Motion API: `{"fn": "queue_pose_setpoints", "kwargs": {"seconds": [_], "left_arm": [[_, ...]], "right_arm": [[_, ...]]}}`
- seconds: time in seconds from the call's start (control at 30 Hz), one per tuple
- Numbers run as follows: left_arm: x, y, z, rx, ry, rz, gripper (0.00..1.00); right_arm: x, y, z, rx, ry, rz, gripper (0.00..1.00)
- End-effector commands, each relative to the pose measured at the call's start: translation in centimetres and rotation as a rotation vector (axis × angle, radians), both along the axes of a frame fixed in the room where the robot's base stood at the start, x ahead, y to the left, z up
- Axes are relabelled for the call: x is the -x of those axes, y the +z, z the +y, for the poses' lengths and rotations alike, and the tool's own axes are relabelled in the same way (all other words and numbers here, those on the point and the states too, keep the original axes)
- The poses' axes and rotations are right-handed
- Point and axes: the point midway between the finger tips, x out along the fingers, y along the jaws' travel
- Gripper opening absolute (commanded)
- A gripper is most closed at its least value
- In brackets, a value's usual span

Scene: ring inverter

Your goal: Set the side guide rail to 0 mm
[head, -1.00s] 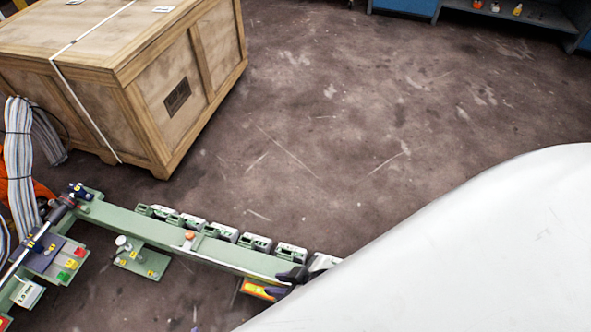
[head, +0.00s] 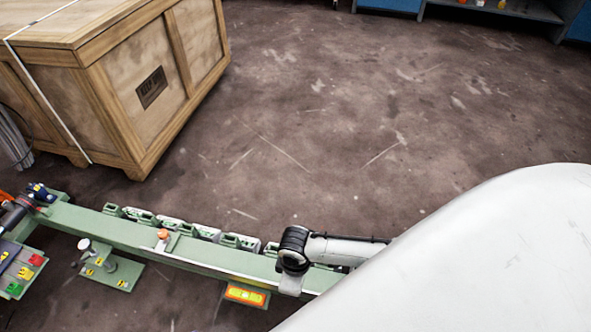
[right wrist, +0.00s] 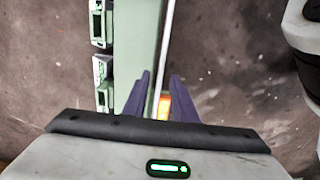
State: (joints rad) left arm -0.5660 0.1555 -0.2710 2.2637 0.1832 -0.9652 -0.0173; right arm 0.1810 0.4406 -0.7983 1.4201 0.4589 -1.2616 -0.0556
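A long green beam (head: 205,255) with a thin pale strip along its near edge crosses the lower left of the head view. An orange knob (head: 163,235) stands on it. A plate with a silver knob (head: 85,245) and yellow labels lies at its near side. I cannot tell which part is the side guide rail, and no millimetre scale is readable. My right arm (head: 293,252) is over the beam's right part; its fingers are hidden in the head view. In the right wrist view my right gripper (right wrist: 160,82) has its dark fingers apart, by the beam (right wrist: 144,40). My left gripper is out of view.
An orange-yellow panel (head: 246,294) sits at the beam's near side and shows between my right fingers (right wrist: 164,104). Several small green-and-white units (head: 170,221) line the far side. A wooden crate (head: 150,120) stands behind. The floor right of it is clear.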

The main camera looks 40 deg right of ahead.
Motion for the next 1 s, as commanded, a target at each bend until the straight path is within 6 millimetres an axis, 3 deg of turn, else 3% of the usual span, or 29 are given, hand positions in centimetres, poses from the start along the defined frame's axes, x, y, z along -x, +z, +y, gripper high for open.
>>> {"fn": "queue_pose_setpoints", "kwargs": {"seconds": [0.03,0.2,0.57,0.73,1.0], "left_arm": [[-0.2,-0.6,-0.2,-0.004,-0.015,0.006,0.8],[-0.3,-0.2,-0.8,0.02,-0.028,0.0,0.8],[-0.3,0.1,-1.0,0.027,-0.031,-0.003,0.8],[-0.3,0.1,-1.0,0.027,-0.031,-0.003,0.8],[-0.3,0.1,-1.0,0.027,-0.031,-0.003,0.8]], "right_arm": [[0.0,-1.3,0.0,0.0,0.0,0.0,0.25],[-0.1,-2.9,0.1,-0.001,0.001,-0.002,0.25],[-0.1,-3.3,0.1,-0.001,0.001,-0.003,0.25],[0.0,-3.3,0.1,-0.001,0.001,-0.003,0.0],[0.0,-3.3,0.0,-0.001,0.001,-0.002,0.0]]}}
